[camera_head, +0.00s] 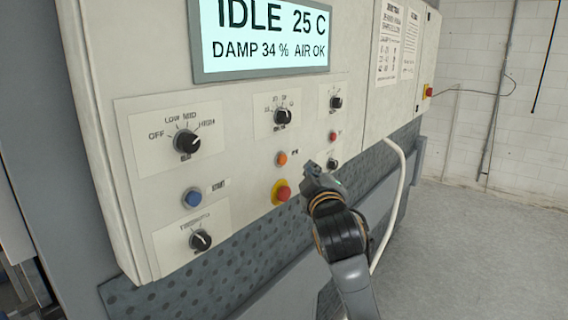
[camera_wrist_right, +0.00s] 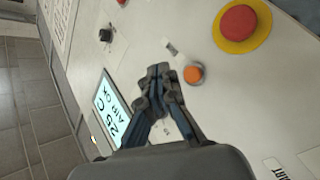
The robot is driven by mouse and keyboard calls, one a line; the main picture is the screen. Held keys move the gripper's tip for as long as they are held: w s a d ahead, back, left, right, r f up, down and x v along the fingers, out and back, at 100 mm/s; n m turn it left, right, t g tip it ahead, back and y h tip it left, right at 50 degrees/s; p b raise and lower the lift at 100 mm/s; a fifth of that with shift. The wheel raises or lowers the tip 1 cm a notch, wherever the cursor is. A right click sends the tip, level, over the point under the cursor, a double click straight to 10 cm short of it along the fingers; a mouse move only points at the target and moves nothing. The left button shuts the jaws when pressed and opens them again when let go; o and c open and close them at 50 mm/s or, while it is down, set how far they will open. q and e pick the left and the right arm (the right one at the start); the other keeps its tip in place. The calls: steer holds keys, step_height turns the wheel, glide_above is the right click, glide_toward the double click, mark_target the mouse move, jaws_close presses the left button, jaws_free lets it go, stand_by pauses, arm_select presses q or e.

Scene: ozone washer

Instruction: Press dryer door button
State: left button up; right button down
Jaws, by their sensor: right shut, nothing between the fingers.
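The panel (camera_head: 240,145) carries several buttons and dials. An orange button (camera_head: 282,159) sits in its middle, with a small label that I cannot read. It also shows in the wrist view (camera_wrist_right: 193,74). A blue button (camera_head: 192,197) is marked START, and a small red button (camera_head: 333,136) is at the right. My right gripper (camera_head: 309,168) is shut and empty, in front of the panel to the right of the orange button. In the wrist view its closed fingertips (camera_wrist_right: 160,72) appear just left of the orange button; contact cannot be told. My left gripper is not in view.
A red mushroom button on a yellow base (camera_head: 281,192) is just below the orange one. Several black dials (camera_head: 283,117) stick out nearby. A display (camera_head: 262,38) reads IDLE 25 C. A white hose (camera_head: 396,190) hangs at the right; floor (camera_head: 480,250) there is clear.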

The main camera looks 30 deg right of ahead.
mark_target(282, 159)
steer(key=shift+w+a, duration=0.3)
steer(key=shift+w, duration=0.35)
steer(key=shift+w+a, duration=0.25)
steer(key=shift+w, duration=0.45)
steer(key=shift+w+a, duration=0.3)
steer(key=shift+w, duration=0.35)
steer(key=shift+w+a+p, duration=0.15)
steer(key=shift+w+p, duration=0.25)
steer(key=shift+w+a, duration=0.2)
steer(key=shift+w, duration=0.25)
stand_by(0.6)
steer(key=shift+s+d, duration=0.1)
steer(key=shift+s, duration=0.05)
steer(key=shift+s+d+p, duration=0.2)
steer(key=shift+s+p, duration=0.3)
steer(key=shift+s, duration=0.2)
